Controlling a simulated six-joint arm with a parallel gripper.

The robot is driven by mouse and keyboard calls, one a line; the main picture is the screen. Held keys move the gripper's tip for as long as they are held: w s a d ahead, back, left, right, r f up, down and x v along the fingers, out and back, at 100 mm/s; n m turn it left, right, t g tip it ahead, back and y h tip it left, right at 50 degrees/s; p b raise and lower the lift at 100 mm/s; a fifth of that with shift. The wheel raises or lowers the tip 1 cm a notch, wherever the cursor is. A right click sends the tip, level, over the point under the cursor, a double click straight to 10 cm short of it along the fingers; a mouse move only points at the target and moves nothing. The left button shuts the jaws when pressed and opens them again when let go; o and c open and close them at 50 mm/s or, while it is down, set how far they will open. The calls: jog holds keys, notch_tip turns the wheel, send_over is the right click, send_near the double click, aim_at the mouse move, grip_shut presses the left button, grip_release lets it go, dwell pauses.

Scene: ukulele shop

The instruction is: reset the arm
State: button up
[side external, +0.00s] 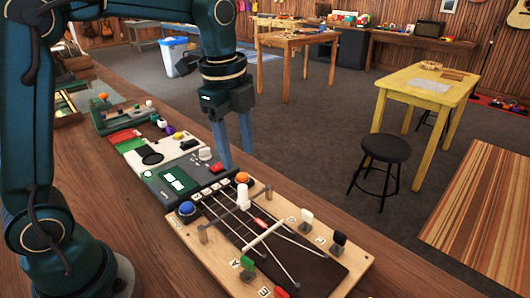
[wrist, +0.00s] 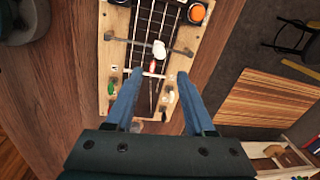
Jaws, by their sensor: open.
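My gripper (side external: 236,160) hangs with its blue fingers pointing down above the back end of a wooden string board in the side view. Its two fingers stand apart with nothing seen between them. In the wrist view the fingers (wrist: 159,74) reach over the board, apart from each other. The wooden board (side external: 335,280) carries a dark fretboard with strings, a blue knob (side external: 186,208), an orange knob (side external: 242,177) and several coloured pegs. A white upright piece (side external: 243,198) and a white bar (side external: 264,235) are on the strings. I cannot tell the exact height of the fingertips.
A dark green panel (side external: 172,181) and other small devices line the bench behind the board. Bare wooden bench (side external: 130,210) lies left of the board. A black stool (side external: 385,150) and a yellow table (side external: 425,82) stand on the floor beyond.

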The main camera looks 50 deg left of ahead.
jog(key=s+d+r+n+t, duration=0.1)
jog(key=s+r+n+t, duration=0.3)
jog(key=s, duration=0.3)
jog(key=s+f+n, duration=0.4)
jog(key=s+n, duration=0.2)
jog(key=n, duration=0.6)
jog(key=shift+s+d+f, duration=0.2)
jog(key=shift+d+f, duration=0.05)
jog(key=shift+f, duration=0.15)
